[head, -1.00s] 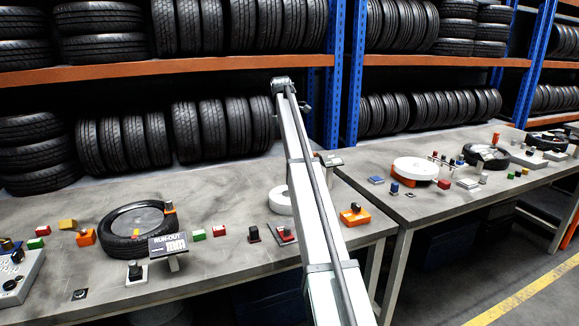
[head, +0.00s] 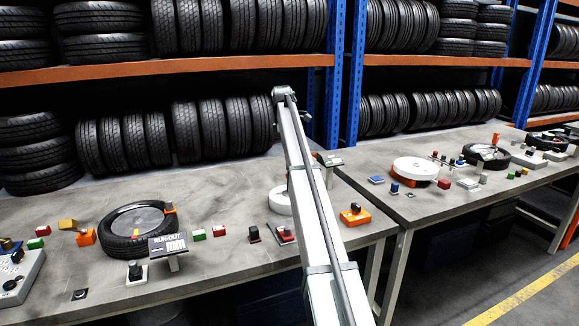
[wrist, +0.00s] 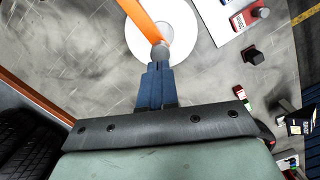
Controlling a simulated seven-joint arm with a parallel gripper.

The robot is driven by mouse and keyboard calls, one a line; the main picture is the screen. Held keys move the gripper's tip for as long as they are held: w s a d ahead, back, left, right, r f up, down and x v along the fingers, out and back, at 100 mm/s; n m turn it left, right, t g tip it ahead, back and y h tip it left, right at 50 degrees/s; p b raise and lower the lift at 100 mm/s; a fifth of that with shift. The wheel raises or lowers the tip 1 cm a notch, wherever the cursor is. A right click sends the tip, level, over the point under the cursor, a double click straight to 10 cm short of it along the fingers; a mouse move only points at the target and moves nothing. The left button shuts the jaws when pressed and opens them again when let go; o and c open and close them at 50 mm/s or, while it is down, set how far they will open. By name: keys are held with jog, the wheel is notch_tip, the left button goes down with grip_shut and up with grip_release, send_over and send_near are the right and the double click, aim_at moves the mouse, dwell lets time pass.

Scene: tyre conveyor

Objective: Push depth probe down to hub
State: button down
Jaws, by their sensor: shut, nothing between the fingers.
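A white disc (wrist: 183,32) lies on the grey bench in the wrist view, with an orange bar (wrist: 143,18) reaching across above it. A grey round knob (wrist: 160,51) shows at the bar's near end; it looks like the probe's top. My gripper (wrist: 157,67) has its blue fingers shut together with nothing between them. The fingertips overlap the knob's lower edge in the picture; I cannot tell whether they touch. In the head view the white disc (head: 279,201) is partly hidden behind my arm, and the gripper and knob are hidden.
A red-and-white block (wrist: 245,18) and a black knob (wrist: 253,56) stand right of the disc. A tyre (head: 137,229) with the RUN-OUT display (head: 168,245) is at left. An orange-based fixture (head: 355,217) stands right of my arm. Tyre shelves line the back.

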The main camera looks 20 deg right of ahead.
jog(key=shift+s+d+f, duration=0.1)
jog(key=shift+d+f, duration=0.1)
jog(key=shift+f, duration=1.7)
jog(key=shift+f, duration=1.15)
jog(key=a, duration=0.1)
jog(key=w+a+r, duration=0.1)
jog(key=shift+w+a+r, duration=0.1)
jog(key=shift+w+a, duration=0.1)
jog(key=shift+a, duration=0.15)
notch_tip(320, 180, up, 14)
jog(key=a, duration=0.1)
jog(key=shift+w, duration=0.3)
jog(key=shift+a, duration=0.15)
